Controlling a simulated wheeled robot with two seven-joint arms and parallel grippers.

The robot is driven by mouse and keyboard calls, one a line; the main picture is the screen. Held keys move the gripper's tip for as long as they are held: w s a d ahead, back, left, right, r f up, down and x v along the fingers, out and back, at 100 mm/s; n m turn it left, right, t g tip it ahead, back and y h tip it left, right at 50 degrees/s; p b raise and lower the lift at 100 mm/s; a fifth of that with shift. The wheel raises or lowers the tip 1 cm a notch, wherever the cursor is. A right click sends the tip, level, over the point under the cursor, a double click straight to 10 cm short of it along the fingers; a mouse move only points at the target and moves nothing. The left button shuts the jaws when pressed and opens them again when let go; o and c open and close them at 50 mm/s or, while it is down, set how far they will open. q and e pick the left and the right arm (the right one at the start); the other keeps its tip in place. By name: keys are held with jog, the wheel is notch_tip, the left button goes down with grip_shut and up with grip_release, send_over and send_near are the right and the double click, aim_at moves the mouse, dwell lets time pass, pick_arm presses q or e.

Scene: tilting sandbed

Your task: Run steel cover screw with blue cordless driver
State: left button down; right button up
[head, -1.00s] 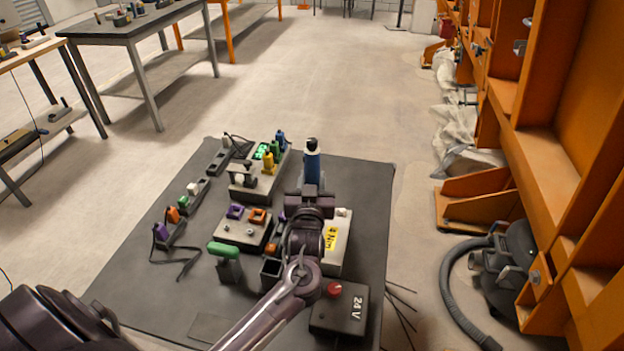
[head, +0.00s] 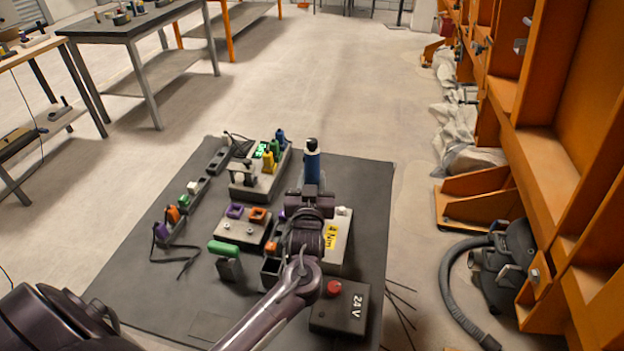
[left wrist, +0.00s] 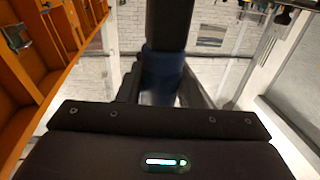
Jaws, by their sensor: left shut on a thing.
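The blue cordless driver (head: 311,165) stands upright near the back right of the dark mat, its black top end up; it also shows in the left wrist view (left wrist: 162,75). My left gripper (head: 313,188) is shut on the driver. The left wrist view shows the blue body between the dark fingers. The steel cover block (head: 339,240) with a yellow "4 Nm" label lies just below the gripper, partly hidden by my arm. A pale screw head (head: 342,211) shows at its top right. The driver's tip is hidden. My right gripper is not in view.
A block with purple and orange sockets (head: 243,233), a green-handled tool (head: 224,249) and a plug rack (head: 262,180) lie left. The mat's right strip (head: 373,210) is clear.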

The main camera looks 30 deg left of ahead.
aim_at(311, 169)
pick_arm(q)
jog(key=shift+f, duration=0.5)
dwell(0.3)
jog(key=shift+f, duration=0.1)
dwell(0.8)
notch_tip(311, 169, up, 6)
jog(key=p, duration=0.5)
jog(key=shift+r+p, duration=0.25)
jog(key=shift+p, duration=0.1)
